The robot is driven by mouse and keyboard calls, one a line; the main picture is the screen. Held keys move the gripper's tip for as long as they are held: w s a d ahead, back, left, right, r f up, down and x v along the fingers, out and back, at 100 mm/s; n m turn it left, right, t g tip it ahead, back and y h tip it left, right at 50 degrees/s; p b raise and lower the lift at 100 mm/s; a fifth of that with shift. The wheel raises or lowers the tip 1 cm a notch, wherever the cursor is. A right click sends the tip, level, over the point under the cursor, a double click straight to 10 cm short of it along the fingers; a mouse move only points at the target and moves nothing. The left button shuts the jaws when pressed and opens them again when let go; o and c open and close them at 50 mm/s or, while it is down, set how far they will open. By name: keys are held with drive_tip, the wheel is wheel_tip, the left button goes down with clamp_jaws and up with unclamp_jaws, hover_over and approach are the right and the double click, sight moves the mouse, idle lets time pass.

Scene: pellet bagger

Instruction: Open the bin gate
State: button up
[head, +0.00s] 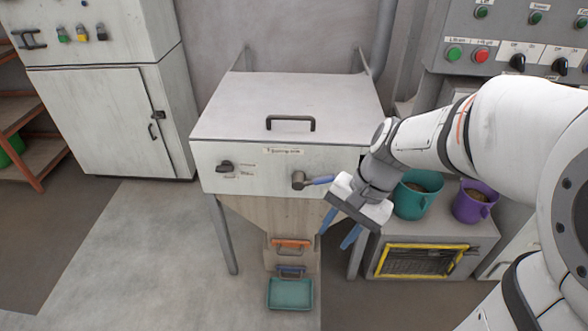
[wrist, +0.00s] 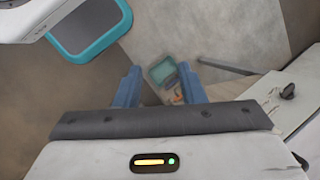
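The bin (head: 230,160) is a pale hopper with a flat lid and a tapering lower part. An orange handle (head: 291,244) and a blue handle (head: 291,270) sit one below the other at its outlet; I cannot tell which is the gate's. A lever with a blue grip (head: 318,181) is on the bin's front panel, pointing right. A teal tray (head: 290,294) lies below the outlet; it also shows between my fingers in the wrist view (wrist: 161,69). My gripper (head: 339,230) is open and empty, fingers pointing down, right of the outlet and apart from the handles.
A black knob (head: 226,166) is on the panel's left, and a black handle (head: 290,123) on the lid. A teal bucket (head: 408,204) and a purple bucket (head: 472,206) stand on a cabinet to the right. The floor (head: 150,260) left of the bin is clear.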

sight(289, 253)
drive_tip(key=w+a+f+m+y+b, duration=0.6)
drive_tip(key=w+f+m, duration=0.3)
drive_tip(key=f, duration=0.4)
drive_tip(key=w+a+f+m+y+b, duration=0.55)
drive_tip(key=w+a+f+m, duration=0.2)
drive_tip(key=f, duration=0.45)
drive_tip(key=w+d+f+m+t+h+b, duration=0.1)
drive_tip(key=w+d+f+m+t+b, duration=0.15)
drive_tip(key=f+m+t, duration=0.65)
drive_tip(key=w+d+f+m+t+h+b, duration=0.15)
drive_tip(key=w+f+m+b, duration=0.3)
drive_tip(key=f, duration=1.05)
drive_tip(key=w+d+f+m+t+b, duration=0.25)
drive_tip(key=f+m+t, duration=0.25)
drive_tip(key=f+m, duration=0.5)
drive_tip(key=w+a, duration=0.1)
drive_tip(key=w+a+n+b, duration=0.1)
drive_tip(key=w+a, duration=0.1)
drive_tip(key=w+a+f+n, duration=0.1)
drive_tip(key=w, duration=0.1)
drive_tip(key=shift+a+b, duration=0.35)
drive_tip(key=shift+c, duration=0.2)
clamp_jaws()
